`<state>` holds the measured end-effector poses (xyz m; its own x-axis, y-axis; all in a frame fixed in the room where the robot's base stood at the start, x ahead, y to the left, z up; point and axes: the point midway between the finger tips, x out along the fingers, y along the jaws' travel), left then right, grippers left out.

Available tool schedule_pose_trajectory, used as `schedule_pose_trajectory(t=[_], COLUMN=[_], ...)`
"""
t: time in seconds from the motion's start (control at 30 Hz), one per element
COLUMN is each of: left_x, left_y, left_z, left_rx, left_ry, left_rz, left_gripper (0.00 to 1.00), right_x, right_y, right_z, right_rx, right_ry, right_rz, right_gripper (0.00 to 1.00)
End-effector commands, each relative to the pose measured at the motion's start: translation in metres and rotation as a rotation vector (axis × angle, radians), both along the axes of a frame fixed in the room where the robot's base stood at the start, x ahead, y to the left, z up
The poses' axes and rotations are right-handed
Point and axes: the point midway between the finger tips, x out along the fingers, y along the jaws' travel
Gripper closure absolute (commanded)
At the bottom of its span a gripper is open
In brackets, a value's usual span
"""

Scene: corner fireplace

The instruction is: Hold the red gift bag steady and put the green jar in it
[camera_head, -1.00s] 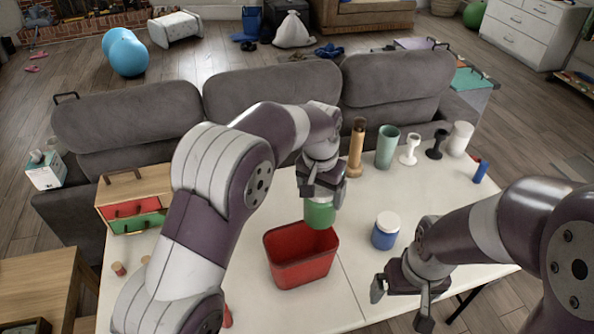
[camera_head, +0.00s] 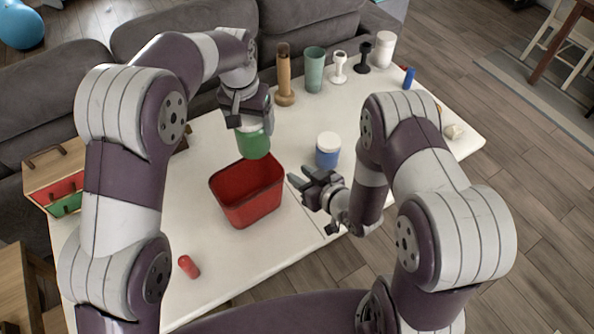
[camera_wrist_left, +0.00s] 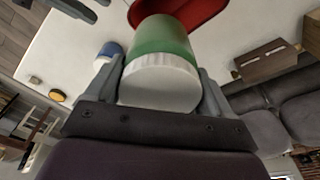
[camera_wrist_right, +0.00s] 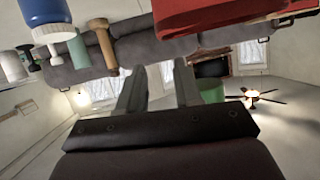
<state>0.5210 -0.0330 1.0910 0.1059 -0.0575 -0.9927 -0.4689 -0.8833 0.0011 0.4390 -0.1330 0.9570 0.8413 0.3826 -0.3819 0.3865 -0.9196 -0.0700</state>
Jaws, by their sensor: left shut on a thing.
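The red gift bag (camera_head: 248,205) stands open on the white table; part of it shows at the top of the left wrist view (camera_wrist_left: 190,12) and of the right wrist view (camera_wrist_right: 220,12). My left gripper (camera_head: 250,122) is shut on the green jar (camera_head: 254,144), which hangs above the bag's far rim. The jar's white lid (camera_wrist_left: 160,84) lies between the fingers in the left wrist view, its green body (camera_wrist_left: 160,38) beyond. My right gripper (camera_head: 302,188) is open and empty, to the right of the bag and apart from it.
A blue jar with a white lid (camera_head: 327,150) stands near my right gripper. A brown wooden mill (camera_head: 284,78), a teal cup (camera_head: 314,72) and several other items line the table's back. A red cylinder (camera_head: 188,266) lies in front; a drawer box (camera_head: 55,180) stands left.

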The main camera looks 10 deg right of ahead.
Motion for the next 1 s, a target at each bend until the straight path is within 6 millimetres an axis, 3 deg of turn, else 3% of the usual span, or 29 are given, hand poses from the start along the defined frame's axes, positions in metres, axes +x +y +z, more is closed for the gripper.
schedule_pose_trajectory(t=[0.5,0.87,0.9,1.0], left_x=[0.000,0.000,0.000,0.000], left_y=[0.000,0.000,0.000,0.000], left_z=[0.000,0.000,0.000,0.000], left_rx=[0.000,0.000,0.000,0.000], left_ry=[-0.001,-0.001,-0.001,-0.001], left_rz=[0.000,0.000,0.000,0.000], left_gripper=[0.61,0.61,0.61,0.61], right_x=[0.088,0.097,0.097,0.097], right_y=[0.040,0.044,0.044,0.044], right_z=[-0.039,-0.043,-0.043,-0.043], right_rx=[0.001,0.001,0.001,0.001], right_ry=[-0.003,-0.002,-0.002,-0.002], right_rz=[0.000,-0.002,-0.002,-0.002], right_gripper=[0.66,0.66,0.69,1.00])
